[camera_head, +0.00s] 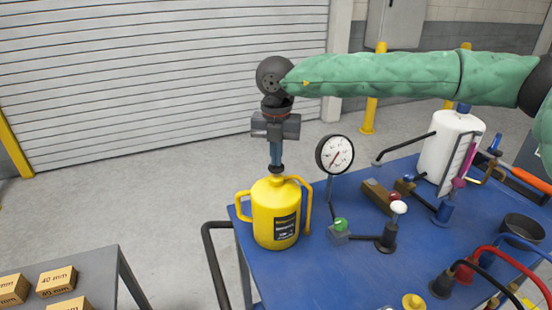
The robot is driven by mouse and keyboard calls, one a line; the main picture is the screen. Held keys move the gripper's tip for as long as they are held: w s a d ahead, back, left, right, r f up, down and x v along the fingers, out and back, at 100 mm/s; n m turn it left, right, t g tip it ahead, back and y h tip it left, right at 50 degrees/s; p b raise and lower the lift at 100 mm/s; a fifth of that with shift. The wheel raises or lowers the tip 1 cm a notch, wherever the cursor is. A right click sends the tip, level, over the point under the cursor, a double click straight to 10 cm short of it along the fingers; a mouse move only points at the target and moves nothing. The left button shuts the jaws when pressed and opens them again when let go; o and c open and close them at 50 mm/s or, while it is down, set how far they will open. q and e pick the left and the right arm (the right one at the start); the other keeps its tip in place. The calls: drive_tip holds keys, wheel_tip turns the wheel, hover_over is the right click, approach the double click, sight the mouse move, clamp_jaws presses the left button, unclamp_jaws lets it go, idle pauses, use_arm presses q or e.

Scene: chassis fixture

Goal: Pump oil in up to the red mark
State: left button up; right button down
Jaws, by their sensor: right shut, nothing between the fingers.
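My right arm, in a green sleeve, comes in from the right. My right gripper (276,162) points straight down and is shut, directly over the top of a yellow oil jug (272,215). The jug stands upright on the blue table near its left edge, with a handle on each side and a dark label. The fingertips are at the jug's dark top; whether they touch it I cannot tell. A round white gauge (335,154) with a red needle stands right of the jug. A white tank (447,145) stands further back. A red mark cannot be made out. My left gripper is not in view.
On the blue table (310,270) are a green button (341,224), a white-knobbed post (398,208), a dark bowl (523,227) and red and black hoses at right. Clear floor lies between the tables.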

drive_tip(key=shift+r+b, duration=0.35)
drive_tip(key=shift+r, duration=1.55)
drive_tip(key=shift+r, duration=3)
drive_tip(key=shift+r, duration=0.1)
